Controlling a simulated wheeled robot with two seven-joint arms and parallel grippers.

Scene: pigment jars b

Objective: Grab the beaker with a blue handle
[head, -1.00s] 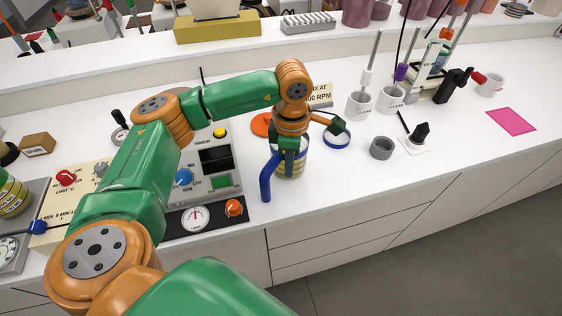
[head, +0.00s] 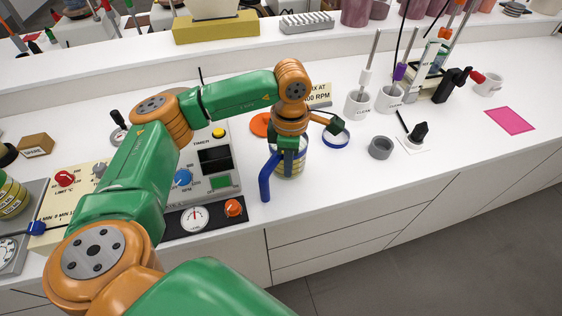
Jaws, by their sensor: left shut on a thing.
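The beaker (head: 292,169) is a clear vessel with yellowish bands and a blue handle (head: 265,181) on its left side. It stands upright on the white counter, near the front edge. My left gripper (head: 288,157) comes down on it from above and is shut on it. The gripper and wrist hide the beaker's top and part of its wall, so the exact grip point is hard to see. My right gripper is not in view.
A control panel with dials (head: 214,160) is close on the left.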

